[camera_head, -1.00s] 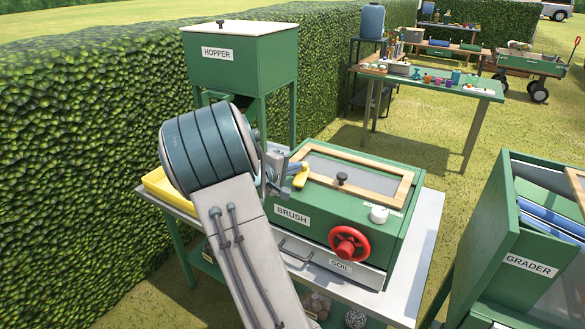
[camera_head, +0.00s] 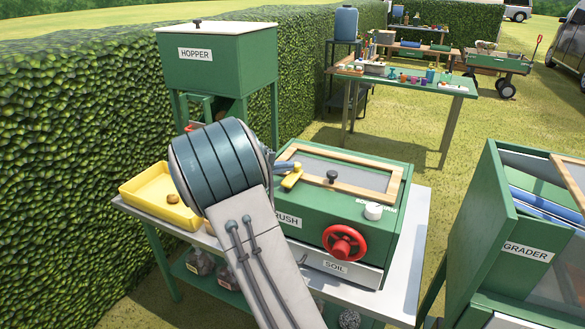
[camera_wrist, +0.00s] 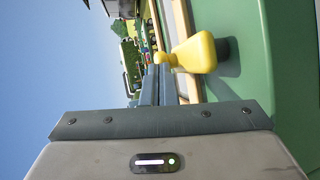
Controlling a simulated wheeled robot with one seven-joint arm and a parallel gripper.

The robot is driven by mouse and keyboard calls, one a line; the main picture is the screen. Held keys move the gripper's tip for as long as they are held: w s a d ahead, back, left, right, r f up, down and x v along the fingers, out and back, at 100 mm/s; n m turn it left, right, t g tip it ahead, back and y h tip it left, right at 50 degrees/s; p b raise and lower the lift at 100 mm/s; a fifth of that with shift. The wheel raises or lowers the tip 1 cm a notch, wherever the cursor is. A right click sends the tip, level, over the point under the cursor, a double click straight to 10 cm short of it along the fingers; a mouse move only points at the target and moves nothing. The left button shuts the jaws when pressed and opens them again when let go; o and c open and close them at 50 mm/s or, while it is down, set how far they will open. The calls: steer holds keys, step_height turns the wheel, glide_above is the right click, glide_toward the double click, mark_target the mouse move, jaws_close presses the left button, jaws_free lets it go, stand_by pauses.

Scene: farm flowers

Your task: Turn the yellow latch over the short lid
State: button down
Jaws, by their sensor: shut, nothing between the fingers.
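The yellow latch (camera_head: 291,179) sits at the left end of the lid on the green brush box (camera_head: 318,225), close to the wooden frame. In the wrist view the latch (camera_wrist: 197,53) shows as a rounded yellow handle, right beside my fingers. The lid (camera_head: 363,185) has a wooden frame, a grey panel and a dark knob. My gripper (camera_head: 285,166) is shut and empty, at the latch's far side in the head view. In the wrist view its fingers (camera_wrist: 157,85) lie just left of the latch; I cannot tell whether they touch it.
A red handwheel (camera_head: 344,243) and a white knob (camera_head: 373,211) are on the box. A yellow tray (camera_head: 150,196) stands to the left, and the hopper (camera_head: 222,62) stands behind. The green grader (camera_head: 500,240) is at the right.

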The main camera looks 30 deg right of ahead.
steer(key=shift+s+d+f, duration=0.1)
steer(key=shift+s+d, duration=0.05)
steer(key=shift+d, duration=0.1)
steer(key=shift+a, duration=0.2)
steer(key=b+v, duration=0.1)
steer(key=v, duration=1.3)
steer(key=s+d+f+g+y, duration=0.2)
steer(key=s+y, duration=0.6)
steer(key=s, duration=0.6)
steer(key=s+a+t+y+p, duration=0.1)
steer(key=s+a+y, duration=0.2)
steer(key=s, duration=0.4)
steer(key=s+a+f+m+t+y+p, duration=0.1)
steer(key=s+a+y, duration=0.3)
steer(key=s, duration=0.3)
steer(key=shift+a+f+t, duration=0.3)
steer(key=shift+a, duration=0.4)
steer(key=shift+s, duration=0.1)
